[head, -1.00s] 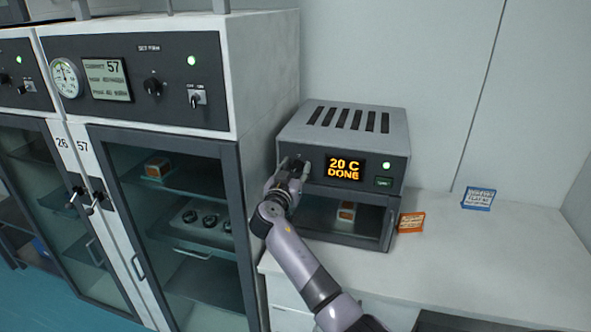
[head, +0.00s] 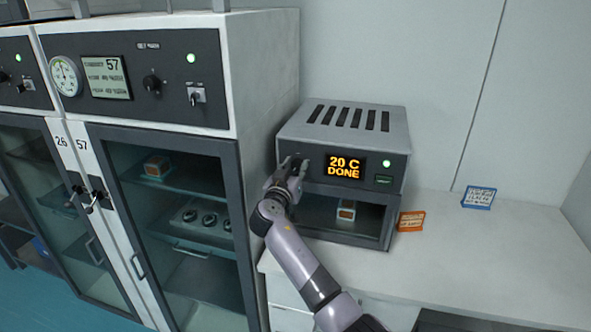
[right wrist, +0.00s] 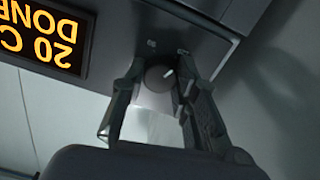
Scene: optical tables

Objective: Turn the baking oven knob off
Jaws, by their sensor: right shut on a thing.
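The baking oven (head: 345,128) is a small grey box with a slotted top on the white counter. Its display (head: 345,167) reads "20 C DONE" in orange, and a green light glows at the right of its panel. The oven knob is hidden behind my gripper in the head view. In the right wrist view the round dark knob (right wrist: 158,77) with a pale mark sits between my fingers. My right gripper (head: 293,164) is at the left end of the oven panel, shut on the knob; its fingers show on both sides of it in the wrist view (right wrist: 155,95).
An orange-framed card (head: 411,221) and a blue-framed card (head: 479,198) stand on the counter (head: 510,255) right of the oven. A tall cabinet (head: 265,80) stands close on the left. The counter's right part is otherwise clear.

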